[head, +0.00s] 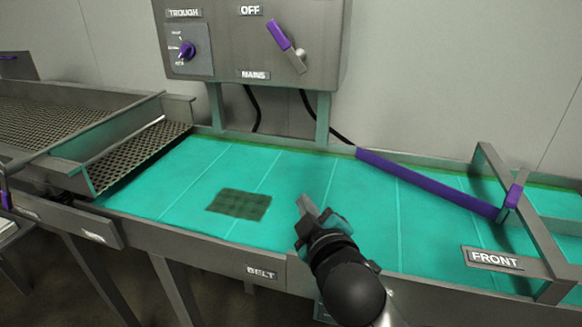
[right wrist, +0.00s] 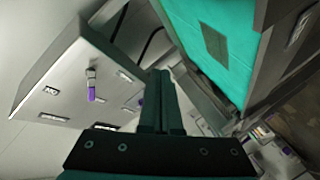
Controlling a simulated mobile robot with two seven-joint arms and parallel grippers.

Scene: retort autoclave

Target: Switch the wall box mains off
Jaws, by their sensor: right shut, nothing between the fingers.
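The grey wall box (head: 230,75) is at the top of the head view. Its mains lever (head: 280,37) has a purple grip and points up and to the left from its pivot, towards the OFF label (head: 250,10). The MAINS label (head: 254,75) is below. The lever also shows at the left of the right wrist view (right wrist: 91,84). My right gripper (head: 307,205) is shut and empty. It is over the belt, below the box and apart from the lever. It also shows in the wrist view (right wrist: 159,90). My left gripper is out of view.
A purple TROUGH knob (head: 187,50) sits left of the lever on the box. Below is the turquoise belt (head: 190,175) with a dark patch (head: 240,204). A perforated trough (head: 50,115) is at left. A purple bar (head: 425,183) and a FRONT-labelled frame (head: 530,225) stand at right.

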